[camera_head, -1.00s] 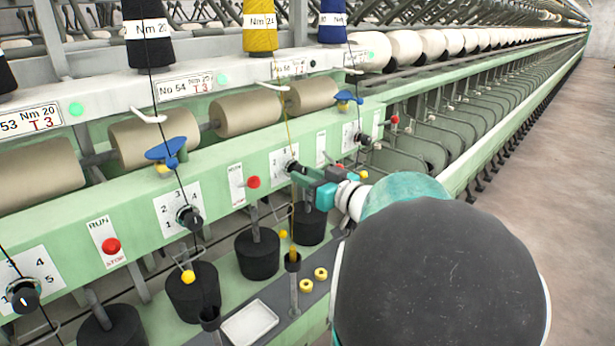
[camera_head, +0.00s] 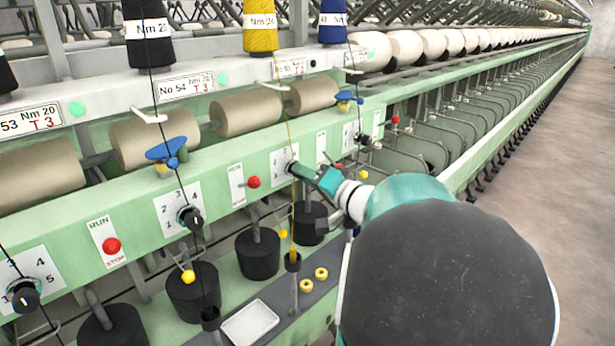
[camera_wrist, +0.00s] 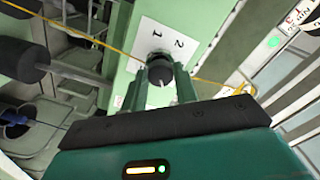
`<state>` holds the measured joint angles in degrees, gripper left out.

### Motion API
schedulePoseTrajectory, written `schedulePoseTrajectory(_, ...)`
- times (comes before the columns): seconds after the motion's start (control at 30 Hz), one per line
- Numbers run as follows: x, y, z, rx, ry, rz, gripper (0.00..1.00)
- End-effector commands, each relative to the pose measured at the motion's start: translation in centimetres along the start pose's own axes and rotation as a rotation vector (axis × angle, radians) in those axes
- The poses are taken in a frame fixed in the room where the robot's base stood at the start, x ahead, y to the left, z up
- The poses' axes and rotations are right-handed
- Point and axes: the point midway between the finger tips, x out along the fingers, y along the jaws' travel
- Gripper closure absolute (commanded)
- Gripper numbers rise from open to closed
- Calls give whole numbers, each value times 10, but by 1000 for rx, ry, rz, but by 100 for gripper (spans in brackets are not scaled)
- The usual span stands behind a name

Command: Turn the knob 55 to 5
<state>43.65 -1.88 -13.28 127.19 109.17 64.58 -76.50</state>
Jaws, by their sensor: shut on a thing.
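The black knob (camera_wrist: 160,71) of station 55 sits on a white number plate (camera_wrist: 165,45), which shows 1 and 2 in the wrist view; its other numbers are hidden. In the head view the plate (camera_head: 279,158) is largely covered by my gripper (camera_head: 298,170). My gripper's two fingers lie on either side of the knob and are shut on it in the wrist view (camera_wrist: 162,80). The pointer's exact setting cannot be made out.
A yellow yarn (camera_head: 290,120) runs down close by my gripper. A red stop button (camera_head: 253,182) is to its left, and other knobs (camera_head: 190,217) line the green rail. The aisle floor (camera_head: 540,150) at right is clear.

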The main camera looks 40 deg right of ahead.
Motion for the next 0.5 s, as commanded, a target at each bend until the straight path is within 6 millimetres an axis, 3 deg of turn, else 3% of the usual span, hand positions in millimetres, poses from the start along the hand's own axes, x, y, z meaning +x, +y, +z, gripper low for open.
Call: schedulePoseTrajectory(0.5, -1, -1, 0, 488, 1, 0, 94)
